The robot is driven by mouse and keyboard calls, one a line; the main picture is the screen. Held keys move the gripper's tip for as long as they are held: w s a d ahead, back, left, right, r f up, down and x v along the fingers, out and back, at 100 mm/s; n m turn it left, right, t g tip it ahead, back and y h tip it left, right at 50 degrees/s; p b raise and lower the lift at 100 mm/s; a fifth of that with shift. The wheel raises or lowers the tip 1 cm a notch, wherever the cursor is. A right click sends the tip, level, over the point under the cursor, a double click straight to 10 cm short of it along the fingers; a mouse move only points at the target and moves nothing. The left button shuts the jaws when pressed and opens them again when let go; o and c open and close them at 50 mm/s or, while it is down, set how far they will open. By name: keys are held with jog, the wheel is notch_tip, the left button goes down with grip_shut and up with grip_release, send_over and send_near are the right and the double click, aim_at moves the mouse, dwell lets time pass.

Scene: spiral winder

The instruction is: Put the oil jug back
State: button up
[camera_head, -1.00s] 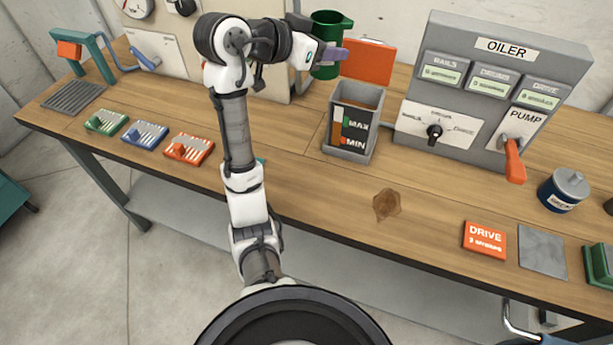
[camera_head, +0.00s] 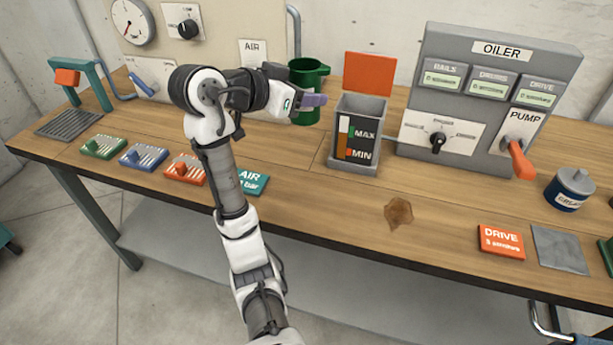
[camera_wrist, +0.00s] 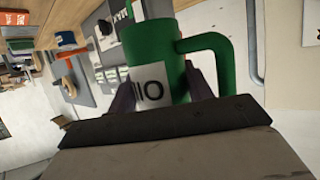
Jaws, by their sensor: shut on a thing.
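The oil jug (camera_head: 306,82) is a dark green mug-like vessel with a side handle. It stands out behind my gripper at the back of the bench, left of the grey reservoir box. In the wrist view the jug (camera_wrist: 160,45) fills the upper middle, with a white label lettered in black and its handle to the right. My gripper (camera_head: 312,100) is shut on the jug, its fingers on either side of the body. The jug's underside is hidden in the head view, so I cannot tell whether it touches the bench.
The grey box (camera_head: 355,135) with MAX and MIN marks has its orange lid (camera_head: 368,74) raised. The oiler console (camera_head: 480,100) stands to the right. Several coloured lever blocks (camera_head: 143,156) line the left front. A brown stain (camera_head: 398,212) marks otherwise clear bench wood.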

notch_tip(320, 180, down, 18)
jog(key=shift+f+p, duration=0.15)
jog(key=shift+p, duration=0.75)
jog(key=shift+f, duration=0.2)
jog(key=o, duration=1.1)
jog(key=shift+o, duration=0.2)
jog(key=shift+r, duration=0.1)
jog(key=shift+a+r, duration=0.1)
jog(key=shift+r, duration=0.1)
jog(key=b+v, duration=0.2)
jog(key=v, duration=0.9)
jog(key=shift+s+a, duration=0.25)
jog(key=shift+s, duration=0.05)
